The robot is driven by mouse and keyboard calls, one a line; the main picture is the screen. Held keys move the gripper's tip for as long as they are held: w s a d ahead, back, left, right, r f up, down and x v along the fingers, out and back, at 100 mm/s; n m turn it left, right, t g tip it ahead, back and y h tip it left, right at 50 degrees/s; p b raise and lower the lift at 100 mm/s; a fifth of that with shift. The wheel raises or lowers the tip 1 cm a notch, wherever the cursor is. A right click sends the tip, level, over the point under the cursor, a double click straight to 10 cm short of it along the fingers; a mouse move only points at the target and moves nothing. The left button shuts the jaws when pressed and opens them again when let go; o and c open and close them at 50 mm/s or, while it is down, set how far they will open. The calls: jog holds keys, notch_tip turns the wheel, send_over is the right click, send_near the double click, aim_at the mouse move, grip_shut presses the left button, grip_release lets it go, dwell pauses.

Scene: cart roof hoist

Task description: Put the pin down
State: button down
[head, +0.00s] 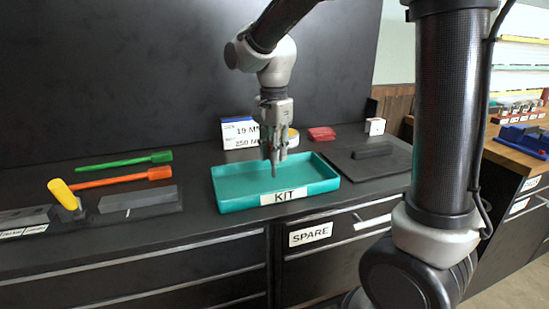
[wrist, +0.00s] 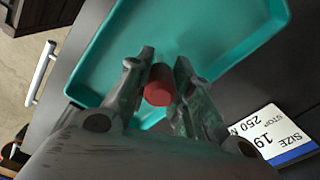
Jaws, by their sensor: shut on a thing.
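My gripper (head: 274,150) is over the teal KIT tray (head: 232,203) and points down. In the wrist view my gripper (wrist: 155,85) is shut on the pin (wrist: 158,86), whose red round end faces the camera. In the head view the pin's lower part (head: 274,170) sticks out below the fingers, looking grey and roughly upright. Its tip is over the tray's inside; I cannot tell whether it touches the tray floor. The tray looks empty otherwise and also shows in the wrist view (wrist: 215,30).
A size card (head: 240,133) stands behind the tray. A dark mat with a black block (head: 372,150) lies to the right. Green (head: 125,160) and orange (head: 120,178) tools, a grey block (head: 138,199) and a yellow-handled thing (head: 62,194) lie left. A SPARE drawer (head: 310,235) is below.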

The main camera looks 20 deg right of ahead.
jog(key=shift+f, duration=0.8)
jog(key=shift+f, duration=0.2)
jog(key=c, duration=1.3)
grip_release()
jog(key=shift+o, duration=0.2)
